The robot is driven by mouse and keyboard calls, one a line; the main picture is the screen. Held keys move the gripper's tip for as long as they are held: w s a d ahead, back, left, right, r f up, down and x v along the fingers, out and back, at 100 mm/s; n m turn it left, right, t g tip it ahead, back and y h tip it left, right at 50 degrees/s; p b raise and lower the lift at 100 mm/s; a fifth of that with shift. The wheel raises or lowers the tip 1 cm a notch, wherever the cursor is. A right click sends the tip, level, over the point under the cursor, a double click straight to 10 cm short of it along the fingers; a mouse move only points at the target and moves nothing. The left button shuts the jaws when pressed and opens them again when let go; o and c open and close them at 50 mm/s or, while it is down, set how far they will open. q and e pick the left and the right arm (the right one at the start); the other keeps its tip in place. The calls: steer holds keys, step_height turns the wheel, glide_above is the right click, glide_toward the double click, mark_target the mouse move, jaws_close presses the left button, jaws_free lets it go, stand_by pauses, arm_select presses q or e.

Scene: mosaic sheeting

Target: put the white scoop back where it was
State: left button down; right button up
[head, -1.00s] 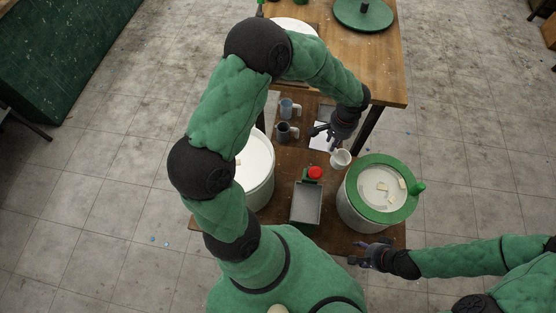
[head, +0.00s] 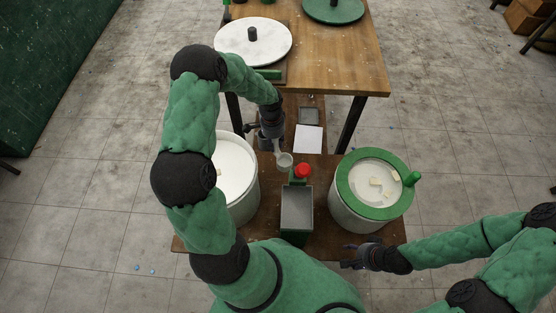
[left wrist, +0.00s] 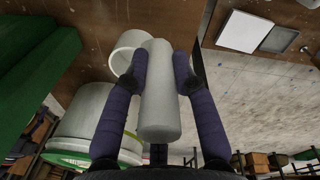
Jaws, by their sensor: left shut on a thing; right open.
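The white scoop (head: 285,161) hangs from my left gripper (head: 274,138) above the low brown table, behind the red knob. In the left wrist view, my left gripper's fingers (left wrist: 155,72) are shut on the scoop's pale handle (left wrist: 160,100), and the round cup (left wrist: 128,48) lies beyond it. The gripper is beside the left white tub (head: 250,200) and largely hides the mugs that stand there. My right gripper (head: 360,256) is open and empty near the front right edge of the low table.
A grey tray (head: 297,208) with a red knob (head: 302,170) stands mid-table. A tub with a green ring lid (head: 346,185) is at right. A white sheet (head: 308,139) and a small grey tray (head: 309,115) lie behind. The taller wooden table (head: 340,70) stands beyond.

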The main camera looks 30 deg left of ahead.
mark_target(275, 153)
arm_select(q)
step_height(275, 153, down, 7)
steer(key=shift+f+b, duration=0.15)
steer(key=shift+b, duration=1)
arm_select(e)
step_height(275, 153, down, 3)
steer(key=shift+r, duration=0.15)
arm_select(q)
steer(key=shift+f, duration=0.1)
steer(key=c, duration=1)
jaws_free()
steer(key=r+p, duration=0.1)
steer(key=r, duration=0.3)
steer(key=r+p, duration=0.1)
steer(key=r, duration=0.3)
steer(key=a+r+p, duration=0.1)
steer(key=r+p, duration=0.1)
steer(key=r, duration=0.2)
steer(key=shift+w+r, duration=0.1)
arm_select(e)
step_height(275, 153, up, 4)
steer(key=shift+f, duration=0.1)
